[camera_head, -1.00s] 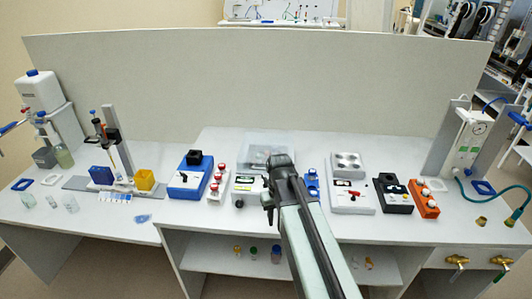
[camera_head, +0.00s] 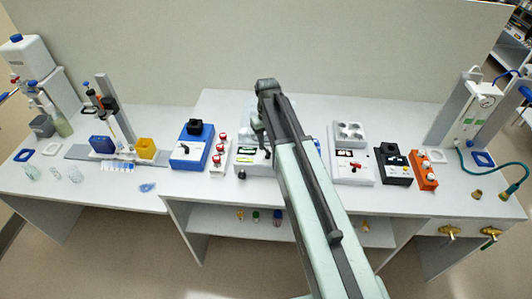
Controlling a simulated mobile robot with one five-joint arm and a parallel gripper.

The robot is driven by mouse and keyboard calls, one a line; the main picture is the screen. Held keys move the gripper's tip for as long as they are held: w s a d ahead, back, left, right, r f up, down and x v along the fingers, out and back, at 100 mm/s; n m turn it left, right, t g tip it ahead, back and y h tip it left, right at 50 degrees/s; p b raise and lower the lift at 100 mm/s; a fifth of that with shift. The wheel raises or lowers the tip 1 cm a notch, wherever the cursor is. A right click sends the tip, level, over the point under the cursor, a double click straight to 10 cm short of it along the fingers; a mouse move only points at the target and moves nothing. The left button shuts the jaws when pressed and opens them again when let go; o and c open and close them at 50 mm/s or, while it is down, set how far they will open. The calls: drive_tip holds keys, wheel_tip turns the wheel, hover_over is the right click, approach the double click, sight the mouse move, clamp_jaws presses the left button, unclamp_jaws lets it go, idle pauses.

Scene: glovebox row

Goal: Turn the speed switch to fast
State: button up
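My arm reaches up from the bottom of the picture. My gripper (camera_head: 266,143) hangs dark at its far end, in front of the white box with a display (camera_head: 245,157); its fingers are too small and partly hidden to read. That box is partly covered by my arm, and which control is the speed switch cannot be told. Other devices with controls are a white unit with a red knob and a round-cupped top (camera_head: 352,168) right of my arm, a black unit (camera_head: 394,165) beside it, and a blue unit with a black top (camera_head: 190,150) to the left.
A rack with red-topped vials (camera_head: 217,157) stands left of the white box. An orange block with white caps (camera_head: 424,170) is at the right. A pipette stand (camera_head: 107,105) and yellow box (camera_head: 145,148) are on the left. The bench front (camera_head: 225,190) is mostly clear.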

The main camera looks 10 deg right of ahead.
sight(267, 150)
wheel_tip(267, 150, down, 3)
drive_tip(key=shift+d+f+b, duration=0.1)
drive_tip(key=shift+b, duration=0.8)
